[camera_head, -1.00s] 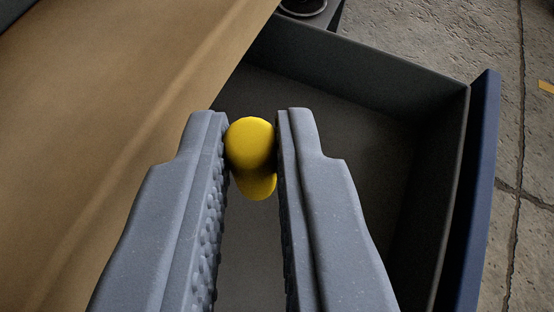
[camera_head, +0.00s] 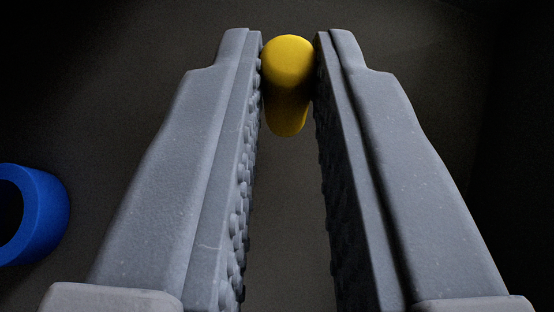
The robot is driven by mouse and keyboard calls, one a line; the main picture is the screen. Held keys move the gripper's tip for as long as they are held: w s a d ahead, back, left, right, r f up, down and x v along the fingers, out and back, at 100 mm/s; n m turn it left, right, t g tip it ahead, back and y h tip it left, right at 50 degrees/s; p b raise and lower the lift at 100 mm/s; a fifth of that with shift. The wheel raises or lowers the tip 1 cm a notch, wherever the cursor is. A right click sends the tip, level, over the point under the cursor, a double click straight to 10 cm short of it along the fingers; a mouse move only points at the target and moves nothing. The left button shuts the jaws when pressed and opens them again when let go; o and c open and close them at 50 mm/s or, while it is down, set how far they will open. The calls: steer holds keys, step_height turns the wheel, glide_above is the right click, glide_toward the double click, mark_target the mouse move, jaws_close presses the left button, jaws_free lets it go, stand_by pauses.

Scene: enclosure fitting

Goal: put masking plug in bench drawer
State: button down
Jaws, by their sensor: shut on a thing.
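The yellow masking plug (camera_head: 287,62) is between the fingertips of my gripper (camera_head: 288,58), which is shut on it. The plug points away from me, its rounded end near the fingertips and its narrower part below. The dark floor of the bench drawer (camera_head: 150,110) fills the view behind the plug and fingers. I cannot tell whether the plug touches the drawer floor.
A blue ring-shaped thing (camera_head: 50,215) lies at the left edge, partly cut off by the frame. The drawer floor around the plug looks clear. The right side is in deep shadow.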

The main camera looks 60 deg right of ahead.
step_height(320, 180, down, 6)
steer(key=shift+r+b, duration=0.15)
steer(key=shift+b, duration=0.8)
steer(key=shift+r, duration=0.1)
steer(key=c, duration=1.4)
jaws_free()
steer(key=shift+c, duration=0.2)
